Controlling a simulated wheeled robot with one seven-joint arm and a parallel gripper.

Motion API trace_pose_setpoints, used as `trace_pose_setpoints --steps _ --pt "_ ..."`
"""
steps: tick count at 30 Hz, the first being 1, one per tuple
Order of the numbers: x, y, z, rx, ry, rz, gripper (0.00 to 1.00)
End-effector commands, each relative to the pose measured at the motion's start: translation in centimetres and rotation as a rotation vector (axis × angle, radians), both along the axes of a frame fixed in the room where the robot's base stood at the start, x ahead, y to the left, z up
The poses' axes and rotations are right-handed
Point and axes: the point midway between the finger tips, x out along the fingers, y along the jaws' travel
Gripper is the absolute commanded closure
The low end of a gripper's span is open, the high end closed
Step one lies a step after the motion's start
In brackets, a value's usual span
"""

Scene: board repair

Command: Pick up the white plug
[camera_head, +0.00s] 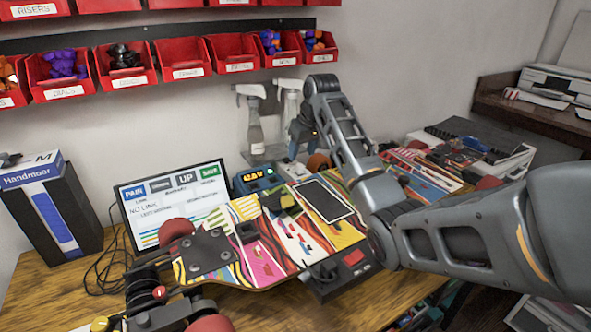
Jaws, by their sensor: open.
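My gripper (302,150) points down behind the skateboard, near the wall. It is small in the view, and its fingers are open. A small white piece (292,171) lies just below it, beside the blue meter. It may be the white plug, but it is too small to be sure. I cannot tell whether the fingers touch it or stand around it. The skateboard (270,236) with a colourful striped deck lies in front, on a dark stand, and hides part of the table behind it.
A blue meter (254,180) and a screen (172,205) stand behind the board. Spray bottles (253,118) stand against the wall. A black box (52,215) is at the left. Red bins (121,66) hang above. A second colourful board (425,165) lies at the right.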

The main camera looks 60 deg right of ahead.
Motion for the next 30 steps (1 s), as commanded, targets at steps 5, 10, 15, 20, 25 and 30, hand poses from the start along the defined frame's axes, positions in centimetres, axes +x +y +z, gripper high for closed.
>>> trace_pose_setpoints --steps 5,10,15,20,25,30 --pt "0.6 -0.3 -2.0 0.001 0.003 0.001 0.45" --pt "1.3 -0.7 -4.2 0.002 0.001 0.0 0.45" --pt "1.6 -0.9 -5.1 0.0 0.0 0.0 0.45" --pt "1.6 -0.9 -5.1 -0.001 -0.001 0.0 0.45" --pt "1.6 -0.9 -5.0 -0.001 -0.001 0.0 0.58" --pt "1.6 -0.9 -5.0 -0.001 -0.001 0.0 0.74"
